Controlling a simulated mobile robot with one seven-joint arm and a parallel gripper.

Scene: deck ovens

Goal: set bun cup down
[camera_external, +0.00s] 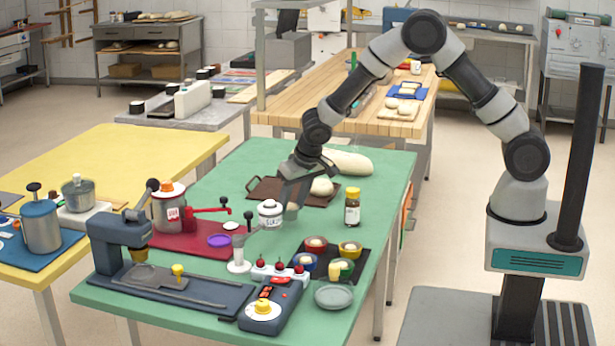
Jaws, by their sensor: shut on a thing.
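Several other small cups stand on a dark mat in front right of my gripper: a red-brown one (315,245), a yellow one (350,249), a blue one (307,263) and a green one (340,268).
A brown tray (265,190) with a pale bun (322,187) lies behind my gripper. A spice jar (352,207) stands to the right, a grey plate (334,296) in front. A coffee-machine-like device (118,245) and a red mat (190,240) fill the left.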

